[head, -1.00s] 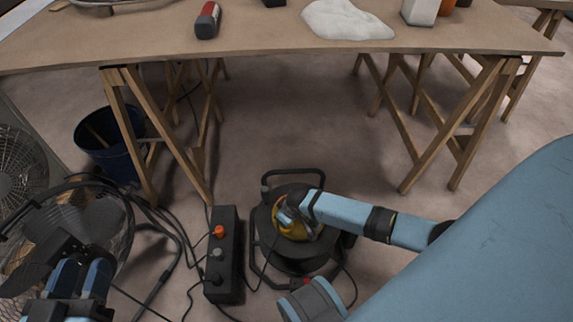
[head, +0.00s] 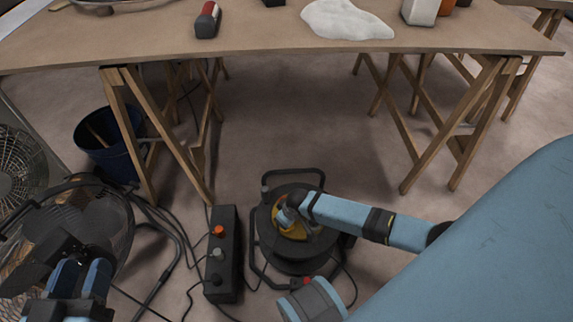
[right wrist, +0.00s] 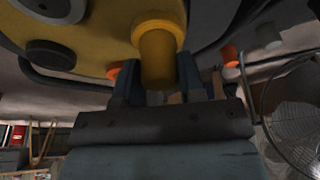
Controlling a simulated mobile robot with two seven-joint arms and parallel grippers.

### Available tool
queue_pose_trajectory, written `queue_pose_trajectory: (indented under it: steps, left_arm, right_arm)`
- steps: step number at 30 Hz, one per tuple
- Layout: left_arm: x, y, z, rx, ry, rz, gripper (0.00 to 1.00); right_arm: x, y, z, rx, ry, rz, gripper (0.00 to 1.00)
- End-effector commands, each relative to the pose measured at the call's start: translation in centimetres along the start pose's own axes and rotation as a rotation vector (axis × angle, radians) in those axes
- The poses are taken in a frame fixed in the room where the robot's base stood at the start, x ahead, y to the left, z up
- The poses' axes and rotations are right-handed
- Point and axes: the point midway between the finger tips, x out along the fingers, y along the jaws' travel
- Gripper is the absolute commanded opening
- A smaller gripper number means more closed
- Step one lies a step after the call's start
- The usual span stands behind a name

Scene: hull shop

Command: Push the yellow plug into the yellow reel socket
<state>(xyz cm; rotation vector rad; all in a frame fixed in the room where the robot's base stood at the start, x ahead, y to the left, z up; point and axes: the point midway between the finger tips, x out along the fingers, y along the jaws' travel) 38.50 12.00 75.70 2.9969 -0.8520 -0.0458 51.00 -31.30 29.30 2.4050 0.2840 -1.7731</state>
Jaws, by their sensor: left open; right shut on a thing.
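The yellow plug (right wrist: 158,62) is between the fingers of my right gripper (right wrist: 159,80), which is shut on it. Its far end meets a wider yellow collar at the yellow face of the reel (right wrist: 100,30). I cannot tell how deep the plug sits, and the socket opening is hidden. In the head view my right gripper (head: 284,217) is over the yellow centre of the black cable reel (head: 290,262) and covers the plug. My left gripper (head: 83,270) is open and empty at the lower left, in front of the fan.
A black power strip (head: 222,260) with orange and grey plugs stands left of the reel. A caged fan (head: 105,215), a blue bucket (head: 108,150) and loose cables are farther left.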

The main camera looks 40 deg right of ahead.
Motion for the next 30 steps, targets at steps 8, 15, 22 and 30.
queue_pose_trajectory:
  steps: [8,15,22,30]
  left_arm:
    - [0.0,0.0,0.1,0.000,0.000,0.000,0.43]
    - [0.0,0.0,0.1,-0.001,-0.001,0.000,0.43]
    - [-0.5,0.9,2.1,-0.103,-0.057,0.003,0.43]
    - [-0.9,1.5,-1.6,-0.177,0.020,-0.019,0.43]
  right_arm:
    - [0.2,0.0,0.1,0.000,0.000,0.000,0.66]
    - [0.2,0.0,0.1,0.000,0.000,0.000,0.66]
    - [0.2,0.0,0.1,0.000,0.000,0.000,0.66]
    - [-6.2,0.0,-0.1,-0.001,0.001,0.000,0.66]
